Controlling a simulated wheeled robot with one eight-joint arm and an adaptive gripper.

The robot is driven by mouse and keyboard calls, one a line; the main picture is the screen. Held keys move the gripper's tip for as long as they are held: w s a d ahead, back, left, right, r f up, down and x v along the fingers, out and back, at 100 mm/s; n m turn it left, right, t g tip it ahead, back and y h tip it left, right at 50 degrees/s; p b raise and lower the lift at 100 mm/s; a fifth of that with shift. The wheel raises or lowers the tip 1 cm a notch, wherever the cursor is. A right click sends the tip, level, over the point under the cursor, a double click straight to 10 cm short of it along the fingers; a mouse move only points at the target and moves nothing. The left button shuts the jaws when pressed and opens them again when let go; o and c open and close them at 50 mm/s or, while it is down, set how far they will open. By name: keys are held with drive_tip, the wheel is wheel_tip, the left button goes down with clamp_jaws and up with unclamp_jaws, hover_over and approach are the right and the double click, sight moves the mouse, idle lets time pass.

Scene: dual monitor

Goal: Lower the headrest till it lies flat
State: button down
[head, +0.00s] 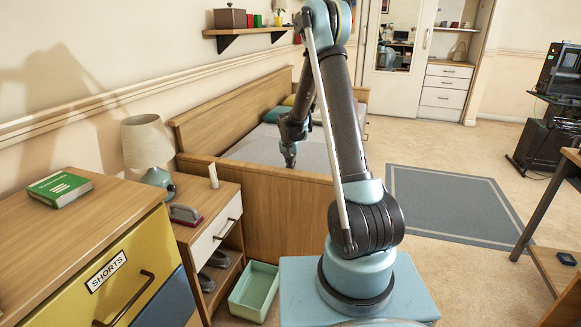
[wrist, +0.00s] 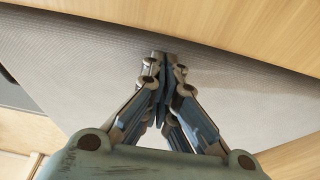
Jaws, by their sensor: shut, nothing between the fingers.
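The bed (head: 262,205) stands left of my arm, with a wooden frame and a light grey mattress (head: 255,150). I cannot make out which part of it is the headrest, or whether any section is tilted. My gripper (head: 290,162) points down over the bed near its near wooden end panel. In the wrist view my gripper (wrist: 163,62) is shut and empty, its tips at or close to a grey woven surface (wrist: 75,70) beside a wooden panel (wrist: 235,22). Contact cannot be told.
A green pillow (head: 277,114) lies at the bed's far end. A nightstand (head: 207,228) with a lamp (head: 146,142) stands at the near left, with a green bin (head: 254,290) on the floor beside it. A grey rug (head: 450,205) lies on open floor to the right.

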drive_tip(key=f, duration=0.4)
drive_tip(key=s+f, duration=0.1)
drive_tip(key=f, duration=0.1)
drive_tip(key=shift+a+f, duration=0.15)
drive_tip(key=shift+a, duration=0.1)
drive_tip(key=shift+s+f, duration=0.2)
drive_tip(key=shift+s, duration=0.25)
drive_tip(key=shift+r, duration=0.15)
